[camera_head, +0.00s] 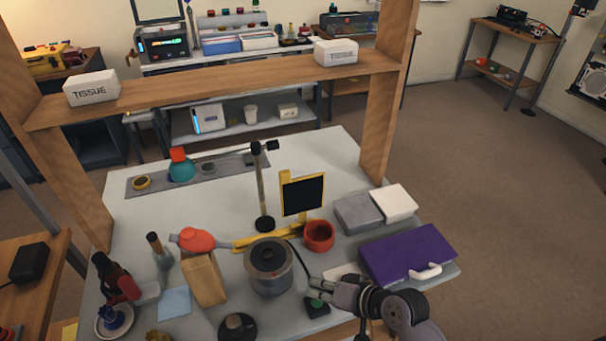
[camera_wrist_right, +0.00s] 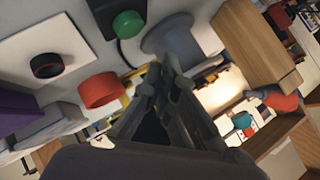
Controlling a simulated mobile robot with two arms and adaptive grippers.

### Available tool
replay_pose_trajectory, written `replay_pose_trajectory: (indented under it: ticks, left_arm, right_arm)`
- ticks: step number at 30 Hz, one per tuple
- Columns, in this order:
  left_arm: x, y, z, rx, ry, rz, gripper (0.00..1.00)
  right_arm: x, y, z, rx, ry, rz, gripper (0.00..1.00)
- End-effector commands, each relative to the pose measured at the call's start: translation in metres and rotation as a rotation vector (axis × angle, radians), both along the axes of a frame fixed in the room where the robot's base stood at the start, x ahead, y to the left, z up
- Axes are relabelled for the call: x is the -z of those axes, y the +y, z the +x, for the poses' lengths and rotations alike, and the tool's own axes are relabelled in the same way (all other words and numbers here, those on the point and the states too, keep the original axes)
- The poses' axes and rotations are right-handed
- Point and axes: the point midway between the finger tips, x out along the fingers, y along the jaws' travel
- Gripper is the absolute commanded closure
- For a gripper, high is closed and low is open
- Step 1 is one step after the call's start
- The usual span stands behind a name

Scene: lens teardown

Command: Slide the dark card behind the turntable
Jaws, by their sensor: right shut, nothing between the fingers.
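The dark card (camera_head: 303,195) stands upright in a yellow holder, behind and a little to the right of a grey round drum that looks like the turntable (camera_head: 268,268). A yellow rail (camera_head: 262,240) lies on the table between them. My right gripper (camera_head: 316,289) is shut and empty, just right of the drum and above a green button. In the right wrist view my gripper (camera_wrist_right: 160,82) has its fingers together, with a grey flared body (camera_wrist_right: 178,38), probably the drum, beyond them. I cannot make out the card there. My left gripper is not in view.
A red cup (camera_head: 318,236) stands between card and gripper. A dark post (camera_head: 262,190) stands left of the card. The green button (camera_head: 315,304) sits near the front, a purple case (camera_head: 408,254) at right, a wooden block (camera_head: 204,279) at left.

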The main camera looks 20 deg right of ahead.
Motion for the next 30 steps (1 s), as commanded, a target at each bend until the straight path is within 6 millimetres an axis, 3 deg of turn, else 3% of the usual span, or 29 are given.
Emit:
replay_pose_trajectory:
  ticks: [6,12,18,30]
  left_arm:
    - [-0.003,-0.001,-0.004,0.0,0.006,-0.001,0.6]
    - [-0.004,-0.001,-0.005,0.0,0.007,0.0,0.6]
    - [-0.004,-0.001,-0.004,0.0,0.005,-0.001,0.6]
    - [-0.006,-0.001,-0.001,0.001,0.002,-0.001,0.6]
  right_arm:
    - [-0.068,-0.036,0.078,0.245,-0.15,0.421,1.0]
    - [-0.115,-0.085,0.121,0.43,-0.239,0.733,1.0]
    - [-0.131,-0.108,0.134,0.503,-0.268,0.854,1.0]
    - [-0.132,-0.108,0.137,0.506,-0.27,0.859,1.0]
